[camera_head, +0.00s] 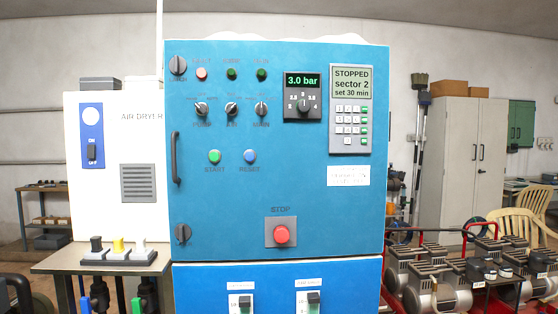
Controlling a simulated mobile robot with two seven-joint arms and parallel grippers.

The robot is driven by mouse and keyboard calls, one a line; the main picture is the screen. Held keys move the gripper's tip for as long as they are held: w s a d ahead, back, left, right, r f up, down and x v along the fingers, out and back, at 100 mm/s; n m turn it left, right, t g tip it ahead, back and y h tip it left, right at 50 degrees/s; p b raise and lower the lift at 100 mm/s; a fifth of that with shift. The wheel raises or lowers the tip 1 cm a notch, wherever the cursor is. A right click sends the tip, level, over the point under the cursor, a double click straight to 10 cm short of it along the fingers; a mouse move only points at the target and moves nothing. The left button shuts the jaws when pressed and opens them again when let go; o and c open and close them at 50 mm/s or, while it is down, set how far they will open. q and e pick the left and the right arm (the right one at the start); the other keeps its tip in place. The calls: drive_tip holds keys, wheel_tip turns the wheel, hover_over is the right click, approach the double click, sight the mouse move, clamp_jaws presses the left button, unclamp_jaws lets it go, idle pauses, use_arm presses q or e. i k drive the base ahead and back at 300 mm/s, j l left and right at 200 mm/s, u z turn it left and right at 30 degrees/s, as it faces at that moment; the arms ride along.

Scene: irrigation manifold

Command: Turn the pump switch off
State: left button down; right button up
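The blue control panel (300,220) stands upright in the middle of the view. Three black selector switches sit in a row on its upper left part. The left one, the pump switch (201,108), has a blurred label below it that seems to read PUMP. Its handle looks tilted, with the upper end to the left. Position marks beside the switches are too small to read. Neither of my grippers shows in the head view.
A green START button (214,157), blue RESET button (250,157) and red STOP button (281,235) are below the switches. A pressure dial (305,105) and a keypad (350,130) are on the right. A black door handle (175,158) projects at the left edge.

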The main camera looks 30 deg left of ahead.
sight(201, 108)
drive_tip(key=u, duration=1.3)
